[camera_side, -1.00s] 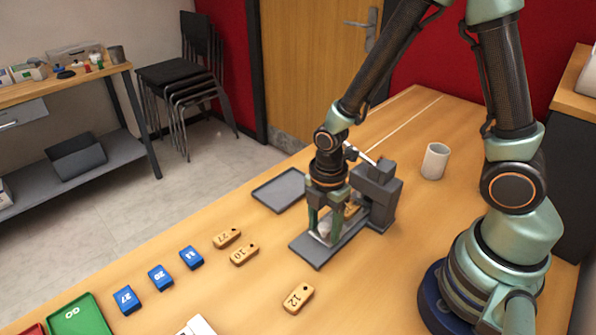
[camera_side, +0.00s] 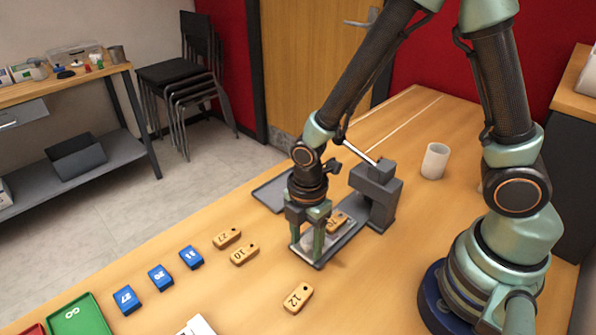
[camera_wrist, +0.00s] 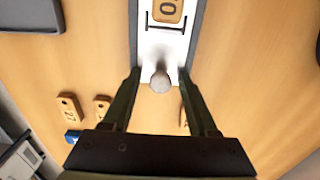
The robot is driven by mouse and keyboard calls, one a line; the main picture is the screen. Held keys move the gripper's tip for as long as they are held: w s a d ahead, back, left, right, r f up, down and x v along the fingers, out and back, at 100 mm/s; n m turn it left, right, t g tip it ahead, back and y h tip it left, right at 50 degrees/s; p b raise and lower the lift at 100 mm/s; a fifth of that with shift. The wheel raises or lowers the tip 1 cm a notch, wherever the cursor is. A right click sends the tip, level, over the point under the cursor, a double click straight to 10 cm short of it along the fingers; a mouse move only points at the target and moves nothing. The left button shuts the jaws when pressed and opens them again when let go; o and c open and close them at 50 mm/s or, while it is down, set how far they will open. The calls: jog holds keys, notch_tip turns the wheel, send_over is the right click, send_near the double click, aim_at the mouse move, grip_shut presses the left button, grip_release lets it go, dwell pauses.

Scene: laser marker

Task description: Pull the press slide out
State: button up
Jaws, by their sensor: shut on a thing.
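The press (camera_side: 378,193) stands on the table, its lever slanting up and left. Its pale slide (camera_side: 347,230) lies along the grey base (camera_side: 317,262) and extends out from under the press head. A wooden numbered tag (camera_side: 337,221) lies on the slide and partly shows at the top of the wrist view (camera_wrist: 168,9). My gripper (camera_side: 306,241) is low over the outer end of the base, shut on the slide at its knob end. In the wrist view its fingers (camera_wrist: 160,76) stand either side of the round grey knob (camera_wrist: 160,82).
A dark tray (camera_side: 268,193) lies behind the gripper. Wooden tags (camera_side: 243,253) and blue tags (camera_side: 160,278) lie to the left, with another wooden tag (camera_side: 298,298) in front. A green tray (camera_side: 80,318) is at lower left. A white cup (camera_side: 435,161) stands behind the press.

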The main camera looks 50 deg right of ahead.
jog(key=o, duration=0.6)
jog(key=shift+s+f, duration=0.15)
jog(key=shift+f, duration=0.15)
jog(key=shift+r, duration=3.6)
jog(key=shift+r, duration=0.15)
jog(key=d+r+m+t, duration=0.2)
jog(key=d+r+m, duration=0.3)
jog(key=r+m, duration=0.3)
jog(key=d+r+m+t, duration=0.3)
jog(key=d+r+m, duration=0.2)
jog(key=r+m, duration=0.3)
jog(key=shift+s+d+m+t, duration=0.3)
jog(key=shift+s+d+m, duration=0.1)
jog(key=shift+m, duration=0.6)
